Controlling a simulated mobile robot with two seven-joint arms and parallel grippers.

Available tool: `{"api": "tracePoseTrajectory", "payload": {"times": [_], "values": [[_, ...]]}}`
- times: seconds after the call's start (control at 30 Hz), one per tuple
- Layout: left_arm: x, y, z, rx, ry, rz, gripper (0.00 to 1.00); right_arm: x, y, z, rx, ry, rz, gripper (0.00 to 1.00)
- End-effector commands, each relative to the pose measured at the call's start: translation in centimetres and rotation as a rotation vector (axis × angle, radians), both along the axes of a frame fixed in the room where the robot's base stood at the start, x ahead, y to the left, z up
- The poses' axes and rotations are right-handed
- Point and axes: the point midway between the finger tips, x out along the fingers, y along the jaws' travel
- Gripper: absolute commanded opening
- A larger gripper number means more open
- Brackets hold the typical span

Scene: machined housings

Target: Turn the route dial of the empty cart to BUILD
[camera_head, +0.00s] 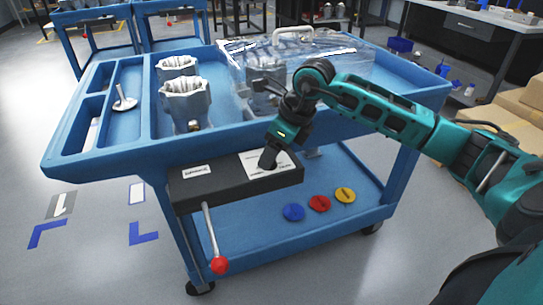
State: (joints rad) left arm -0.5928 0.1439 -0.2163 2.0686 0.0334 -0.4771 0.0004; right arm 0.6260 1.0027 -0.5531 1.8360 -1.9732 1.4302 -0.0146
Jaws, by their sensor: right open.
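A blue cart (90,165) stands before me with metal housings on its top tray, so it is not empty. A black box (225,190) is fixed to its near side, with a small white label (196,171) and a larger white plate (250,165). My right gripper (268,160) is open and points down at the larger plate. Any dial there is hidden by the gripper, and I cannot tell whether the fingers touch it. The label text is too small to read. My left gripper is not in view.
A lever with a red knob (219,265) hangs from the box. Housings (185,103) and a clear cover (345,55) are on the tray. Blue, red and yellow discs (319,203) lie on the lower shelf. More blue carts (95,18) stand behind. Cardboard boxes (510,115) are at right.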

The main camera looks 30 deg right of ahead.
Motion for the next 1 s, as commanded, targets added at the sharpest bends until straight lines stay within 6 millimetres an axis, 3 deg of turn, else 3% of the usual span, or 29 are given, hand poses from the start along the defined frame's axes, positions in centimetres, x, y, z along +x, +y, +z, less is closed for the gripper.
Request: {"api": "tracePoseTrajectory", "payload": {"times": [0.13,0.47,1.0], "values": [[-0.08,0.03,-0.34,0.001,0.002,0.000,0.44,0.36,0.25,-1.14,0.001,0.001,-0.001,0.61],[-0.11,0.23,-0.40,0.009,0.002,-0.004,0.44,0.45,0.29,-1.29,0.000,0.000,0.000,0.60],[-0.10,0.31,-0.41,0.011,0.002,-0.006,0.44,0.44,0.27,-1.26,0.000,0.000,0.000,0.09]]}}
